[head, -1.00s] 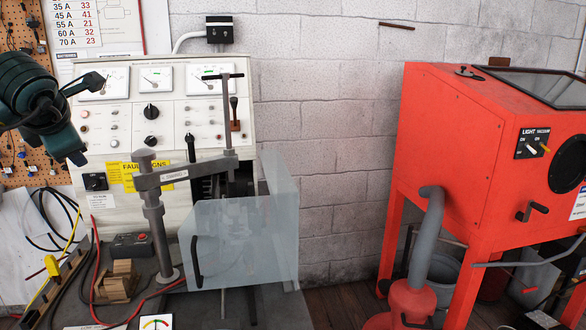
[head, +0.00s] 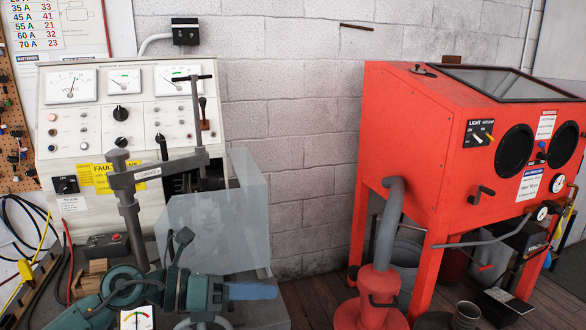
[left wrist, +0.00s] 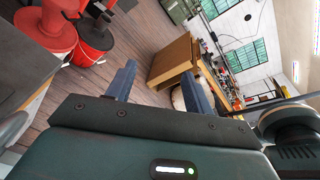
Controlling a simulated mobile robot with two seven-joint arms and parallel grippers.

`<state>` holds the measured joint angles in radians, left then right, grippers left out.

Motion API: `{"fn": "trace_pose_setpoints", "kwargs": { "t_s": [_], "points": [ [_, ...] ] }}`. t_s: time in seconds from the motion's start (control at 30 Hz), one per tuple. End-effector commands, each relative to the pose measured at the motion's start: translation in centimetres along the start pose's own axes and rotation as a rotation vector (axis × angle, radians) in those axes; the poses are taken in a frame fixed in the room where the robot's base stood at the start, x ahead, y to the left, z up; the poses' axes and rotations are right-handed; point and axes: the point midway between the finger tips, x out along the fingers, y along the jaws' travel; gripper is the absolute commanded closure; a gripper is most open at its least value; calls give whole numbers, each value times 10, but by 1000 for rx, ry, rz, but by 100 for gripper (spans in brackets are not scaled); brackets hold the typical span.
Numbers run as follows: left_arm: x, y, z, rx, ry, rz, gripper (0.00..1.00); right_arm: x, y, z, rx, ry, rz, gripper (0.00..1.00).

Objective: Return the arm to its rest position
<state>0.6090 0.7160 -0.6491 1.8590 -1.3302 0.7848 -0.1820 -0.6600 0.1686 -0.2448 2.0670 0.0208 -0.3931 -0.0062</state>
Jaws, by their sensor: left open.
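My left arm comes in low across the bottom left of the head view, in front of the test bench (head: 95,140). My left gripper (head: 270,291) points right there, its blue fingers below the clear guard (head: 232,225). In the left wrist view my left gripper (left wrist: 158,72) is open, with two blue fingers apart and nothing between them. My right gripper is not in view.
A red blast cabinet (head: 415,155) stands at the right, with a grey hose running to a red vacuum unit (head: 376,290). Wooden floor (head: 315,292) shows between bench and cabinet. The left wrist view shows a wooden bench (left wrist: 172,60) and open floor (left wrist: 105,48).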

Motion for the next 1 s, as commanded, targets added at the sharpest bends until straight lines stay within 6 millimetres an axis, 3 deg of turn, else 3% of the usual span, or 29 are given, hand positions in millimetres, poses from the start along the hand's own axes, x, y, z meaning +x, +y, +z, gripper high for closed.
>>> {"fn": "trace_pose_setpoints", "kwargs": {
  "t_s": [0.07,0.17,0.27,0.37,0.47,0.6,0.7,0.8,0.9,1.0],
  "points": [
    [14,-16,-13,-244,-146,-129,48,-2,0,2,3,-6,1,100],
    [15,-20,-21,-573,-344,-241,48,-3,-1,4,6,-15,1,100],
    [8,-5,-35,-925,-544,-304,48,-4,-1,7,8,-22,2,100],
    [-5,22,-67,-1291,-741,-316,48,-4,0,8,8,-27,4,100],
    [-20,51,-118,-1665,-935,-283,48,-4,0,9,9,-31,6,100],
    [-39,74,-212,-2144,-1170,-177,48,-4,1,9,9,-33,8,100],
    [-47,74,-267,-2384,-1281,-98,48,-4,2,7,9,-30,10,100],
    [-52,69,-305,-2540,-1350,-36,48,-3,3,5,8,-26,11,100],
    [-54,64,-324,-2620,-1383,-1,48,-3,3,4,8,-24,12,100],
    [-55,63,-328,-2638,-1390,6,48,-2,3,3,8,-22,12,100]
  ]
}}
